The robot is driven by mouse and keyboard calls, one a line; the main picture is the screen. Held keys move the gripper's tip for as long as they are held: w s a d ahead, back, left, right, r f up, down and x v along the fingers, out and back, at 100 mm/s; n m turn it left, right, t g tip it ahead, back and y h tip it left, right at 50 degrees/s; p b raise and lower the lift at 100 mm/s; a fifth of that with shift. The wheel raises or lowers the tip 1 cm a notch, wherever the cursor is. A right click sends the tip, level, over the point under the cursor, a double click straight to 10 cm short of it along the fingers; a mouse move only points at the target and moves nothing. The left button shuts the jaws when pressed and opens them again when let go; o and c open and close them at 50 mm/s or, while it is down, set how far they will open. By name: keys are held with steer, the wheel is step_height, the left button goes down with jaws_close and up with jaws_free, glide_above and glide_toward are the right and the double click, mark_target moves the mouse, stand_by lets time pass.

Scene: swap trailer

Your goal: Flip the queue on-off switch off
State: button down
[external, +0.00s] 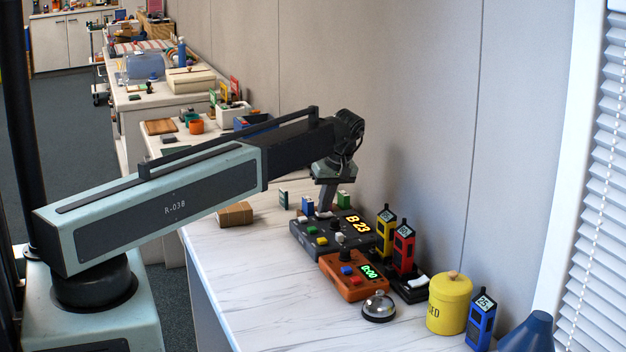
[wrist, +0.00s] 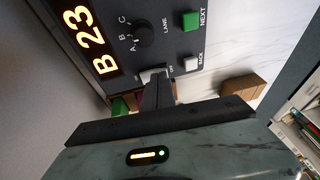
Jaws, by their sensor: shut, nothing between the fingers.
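The queue console (external: 305,243) is a dark box with a lit yellow "B 23" display, on the marble-patterned counter. The display also shows in the wrist view (wrist: 90,40). The pale on-off switch (wrist: 153,73) sits at the console's edge, partly hidden by my fingers; its small label is hard to read. My gripper (external: 325,207) points down over the console's far edge. In the wrist view, its shut, empty fingers (wrist: 158,86) are right at the switch. I cannot tell whether they touch it or which way it is set.
The console also has a green NEXT button (wrist: 190,21), a white BACK button (wrist: 191,64) and a LANE knob (wrist: 143,36). In front stand an orange timer (external: 345,286), a bell (external: 378,308) and a yellow tin (external: 449,305). The front-left counter is clear.

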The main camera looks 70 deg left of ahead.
steer(key=shift+s+f+t, duration=0.3)
steer(key=shift+s, duration=0.1)
steer(key=shift+w, duration=0.3)
steer(key=shift+w, duration=0.65)
